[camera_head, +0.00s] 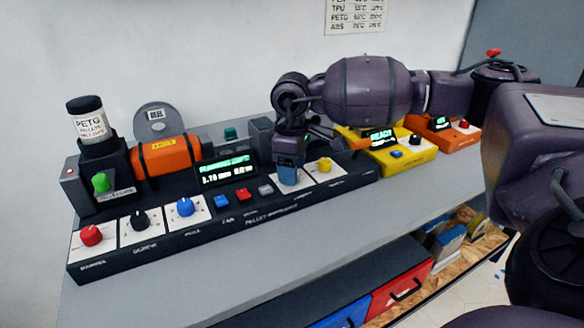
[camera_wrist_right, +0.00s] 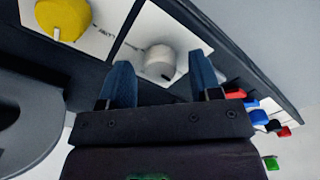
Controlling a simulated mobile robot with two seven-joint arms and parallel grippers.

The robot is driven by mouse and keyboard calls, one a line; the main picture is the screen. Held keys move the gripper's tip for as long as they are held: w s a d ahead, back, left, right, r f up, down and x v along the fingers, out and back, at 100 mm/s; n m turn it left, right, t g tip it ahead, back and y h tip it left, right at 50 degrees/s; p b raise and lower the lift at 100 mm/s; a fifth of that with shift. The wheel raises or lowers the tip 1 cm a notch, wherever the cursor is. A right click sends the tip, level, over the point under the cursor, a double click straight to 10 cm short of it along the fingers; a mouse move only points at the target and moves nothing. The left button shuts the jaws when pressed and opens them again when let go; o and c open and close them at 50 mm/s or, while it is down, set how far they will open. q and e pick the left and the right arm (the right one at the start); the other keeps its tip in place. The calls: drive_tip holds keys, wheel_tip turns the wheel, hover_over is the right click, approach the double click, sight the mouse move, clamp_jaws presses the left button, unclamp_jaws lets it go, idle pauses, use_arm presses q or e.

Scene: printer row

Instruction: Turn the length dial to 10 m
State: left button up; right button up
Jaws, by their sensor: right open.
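A white dial (camera_wrist_right: 160,62) sits on a white plate of the long black control panel (camera_head: 245,222). In the head view my right gripper hides this dial; I cannot read its label or setting, so I cannot confirm it is the length dial. My right gripper (camera_head: 289,176) points down over that plate. In the right wrist view its two blue fingers (camera_wrist_right: 161,82) are open, one on each side of the dial, with gaps visible. I cannot tell how far down around the dial they reach. A yellow dial (camera_head: 325,165) is just to the right. My left gripper is not in view.
Red (camera_head: 91,235), black (camera_head: 140,220) and blue (camera_head: 185,207) dials line the panel's left part. Blue, red and grey buttons lie below a lit screen (camera_head: 226,171). An orange spool unit (camera_head: 165,157) stands behind. Yellow (camera_head: 405,152) and orange units stand at right. The grey front shelf is clear.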

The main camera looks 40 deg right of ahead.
wheel_tip(320, 180, up, 11)
drive_tip(key=shift+f, duration=0.2)
idle(0.8)
